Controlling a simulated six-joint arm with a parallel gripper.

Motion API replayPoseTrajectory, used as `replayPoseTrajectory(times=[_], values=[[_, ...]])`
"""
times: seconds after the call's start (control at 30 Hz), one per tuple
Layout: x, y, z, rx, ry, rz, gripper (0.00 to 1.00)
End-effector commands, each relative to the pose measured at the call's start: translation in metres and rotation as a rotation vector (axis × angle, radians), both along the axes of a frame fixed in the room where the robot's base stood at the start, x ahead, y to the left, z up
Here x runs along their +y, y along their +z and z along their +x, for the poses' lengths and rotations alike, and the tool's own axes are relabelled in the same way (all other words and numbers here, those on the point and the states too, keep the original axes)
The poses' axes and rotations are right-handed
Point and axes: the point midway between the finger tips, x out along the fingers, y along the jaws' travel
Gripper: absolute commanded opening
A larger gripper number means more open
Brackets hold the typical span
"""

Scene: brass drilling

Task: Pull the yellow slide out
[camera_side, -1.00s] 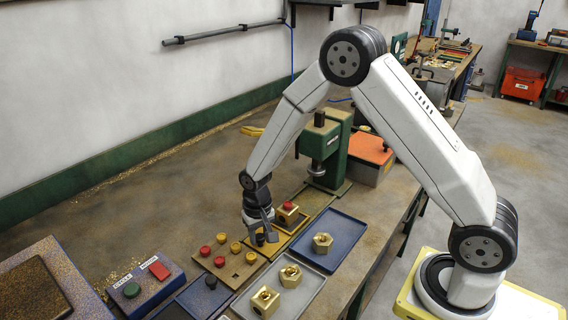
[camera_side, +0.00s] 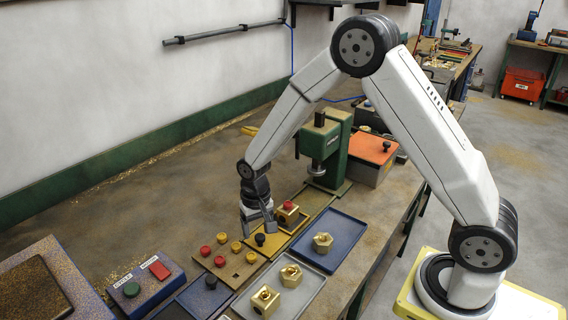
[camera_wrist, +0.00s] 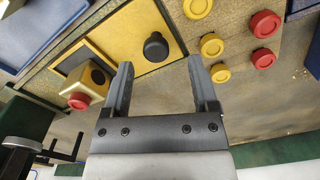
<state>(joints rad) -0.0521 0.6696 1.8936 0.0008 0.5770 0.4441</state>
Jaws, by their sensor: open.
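The yellow slide (camera_side: 272,247) is a flat plate with a black knob (camera_side: 259,240) standing on it. In the wrist view the slide (camera_wrist: 130,28) lies at the upper left, with its black knob (camera_wrist: 155,47) just beyond my fingertips. My gripper (camera_side: 259,226) is open and empty above and behind the knob in the side view. In the wrist view the gripper's fingers (camera_wrist: 160,66) are spread apart, with the knob in line with the gap. A brass block with a red cap (camera_side: 288,212) sits in a dark seat beside the slide.
A tan board with red and yellow knobs (camera_side: 228,273) lies just left of the slide. A blue tray (camera_side: 325,248) and a grey tray (camera_side: 305,294) hold brass parts. The green press (camera_side: 325,150) stands behind. A button box (camera_side: 147,284) is farther left.

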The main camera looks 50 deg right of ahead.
Motion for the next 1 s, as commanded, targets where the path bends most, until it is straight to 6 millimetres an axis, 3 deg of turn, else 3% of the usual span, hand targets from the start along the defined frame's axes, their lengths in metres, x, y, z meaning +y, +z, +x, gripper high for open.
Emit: replayPoseTrajectory(times=[0.4, 1.0], values=[[0.001, 0.044, 0.0, -0.001, 0.0, 0.001, 0.76], [0.0, 0.051, -0.003, -0.008, 0.01, 0.001, 0.76]])
